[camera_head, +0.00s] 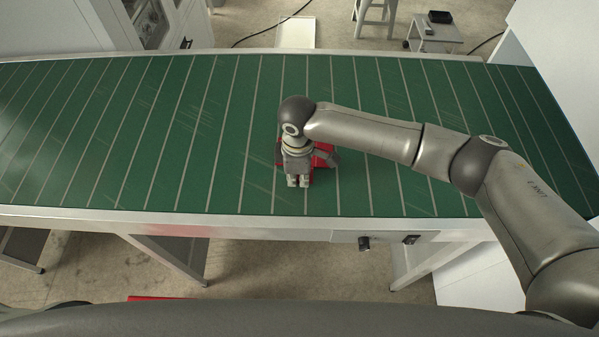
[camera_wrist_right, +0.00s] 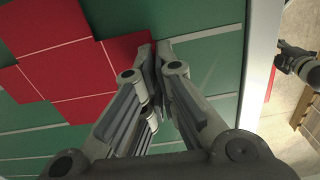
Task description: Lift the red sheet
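The red sheet (camera_head: 322,150) lies on the green belt, mostly covered by my right gripper (camera_head: 299,183) in the head view. In the right wrist view, the red sheet (camera_wrist_right: 78,74) shows as flat panels with pale crease lines and stepped edges, at the left. My right gripper (camera_wrist_right: 157,50) has its fingertips brought together at the sheet's right edge. The edge runs in at the tips, and the fingers hide the pinched part. The sheet looks flat, with no clear gap under it. My left gripper is not in view.
The green belt (camera_head: 150,130) with pale cross lines is otherwise clear on both sides. A metal rim (camera_head: 250,226) with small knobs (camera_head: 364,243) runs along its near side. A stool (camera_head: 375,14) and a low table (camera_head: 433,36) stand beyond it.

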